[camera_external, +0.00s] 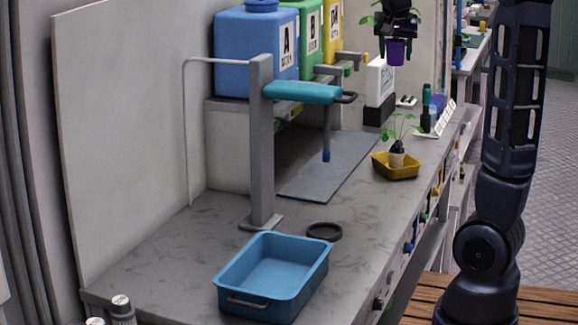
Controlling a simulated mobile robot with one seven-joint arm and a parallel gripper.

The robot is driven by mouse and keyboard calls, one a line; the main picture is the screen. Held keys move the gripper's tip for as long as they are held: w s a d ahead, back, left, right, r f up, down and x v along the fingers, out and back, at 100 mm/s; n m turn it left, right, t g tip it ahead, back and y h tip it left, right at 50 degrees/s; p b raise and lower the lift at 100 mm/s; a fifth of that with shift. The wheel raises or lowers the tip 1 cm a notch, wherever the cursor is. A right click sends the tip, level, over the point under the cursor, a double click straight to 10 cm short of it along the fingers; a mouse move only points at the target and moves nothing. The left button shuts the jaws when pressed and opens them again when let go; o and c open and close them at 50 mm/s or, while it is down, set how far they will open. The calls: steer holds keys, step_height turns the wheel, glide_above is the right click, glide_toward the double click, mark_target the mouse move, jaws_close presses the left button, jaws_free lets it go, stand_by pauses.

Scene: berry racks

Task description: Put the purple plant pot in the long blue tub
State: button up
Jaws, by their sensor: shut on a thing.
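The purple plant pot (396,52) is held up in the air at the top of the external view, above the far part of the bench. My gripper (390,38) is shut on it from above, and green leaves show beside the fingers. The fingertips are dark and partly blend with the pot's rim. The long blue tub (273,277) stands on the near end of the bench, with a handle on its front side. Its inside looks empty. The pot is well apart from the tub, farther back and higher.
A grey post with a teal arm (302,92) stands between pot and tub. A black ring (324,232) lies beside the tub. Large blue (256,55), green and yellow containers line the back.

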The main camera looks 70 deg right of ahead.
mark_target(394, 39)
step_height(394, 39, up, 5)
steer(key=shift+w+a+r, duration=0.15)
steer(key=shift+r, duration=0.05)
steer(key=w+a, duration=0.6)
steer(key=a, duration=0.4)
steer(key=w+a, duration=0.6)
steer(key=a, duration=0.5)
steer(key=a+m+g, duration=0.1)
steer(key=a+m, duration=0.1)
steer(key=a, duration=2.6)
steer(key=f, duration=4.6)
steer(key=shift+w+d+f, duration=0.15)
steer(key=shift+w+f, duration=0.05)
steer(key=shift+w, duration=0.05)
